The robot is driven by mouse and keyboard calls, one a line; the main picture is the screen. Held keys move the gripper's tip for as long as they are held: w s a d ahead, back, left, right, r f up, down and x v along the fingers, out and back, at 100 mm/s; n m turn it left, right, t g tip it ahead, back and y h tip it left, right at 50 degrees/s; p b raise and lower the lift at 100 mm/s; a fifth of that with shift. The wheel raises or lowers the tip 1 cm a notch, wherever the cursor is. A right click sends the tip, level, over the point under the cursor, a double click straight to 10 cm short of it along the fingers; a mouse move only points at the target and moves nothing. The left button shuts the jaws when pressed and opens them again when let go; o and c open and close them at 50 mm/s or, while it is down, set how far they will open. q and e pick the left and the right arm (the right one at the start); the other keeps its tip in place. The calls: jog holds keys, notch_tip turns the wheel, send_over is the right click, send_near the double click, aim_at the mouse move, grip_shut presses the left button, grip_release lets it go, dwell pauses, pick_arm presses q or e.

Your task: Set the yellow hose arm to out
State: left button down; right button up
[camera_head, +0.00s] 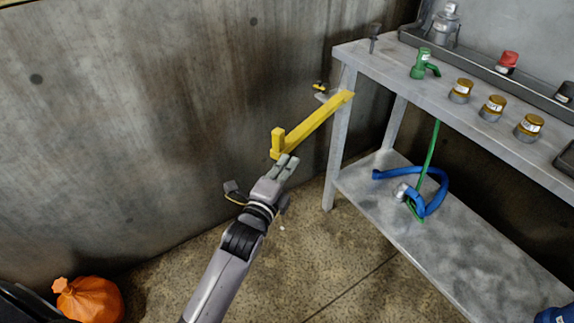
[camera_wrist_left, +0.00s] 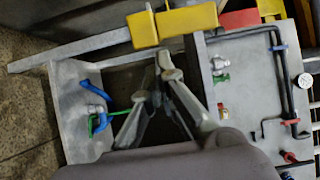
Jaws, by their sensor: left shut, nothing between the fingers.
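The yellow hose arm (camera_head: 318,122) is a flat bar mounted by the near left corner post of the metal workbench. It reaches out down-left from the bench and has a short upright block at its free end. My left gripper (camera_head: 287,163) is shut and empty, with its fingertips right at that free end. I cannot tell whether they touch it. In the left wrist view the yellow arm (camera_wrist_left: 188,21) crosses just beyond the shut fingertips (camera_wrist_left: 163,62). My right gripper is not in view.
The workbench (camera_head: 400,75) holds a green tap (camera_head: 421,66), several amber jars and a red-topped item (camera_head: 507,62). A blue hose (camera_head: 436,190) lies on its lower shelf. A concrete wall (camera_head: 150,110) stands behind. An orange bag (camera_head: 90,299) lies lower left.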

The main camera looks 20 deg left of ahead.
pick_arm(q)
jog(key=w+a+p, duration=0.2)
jog(key=a, duration=0.6)
jog(key=shift+w+a, duration=0.4)
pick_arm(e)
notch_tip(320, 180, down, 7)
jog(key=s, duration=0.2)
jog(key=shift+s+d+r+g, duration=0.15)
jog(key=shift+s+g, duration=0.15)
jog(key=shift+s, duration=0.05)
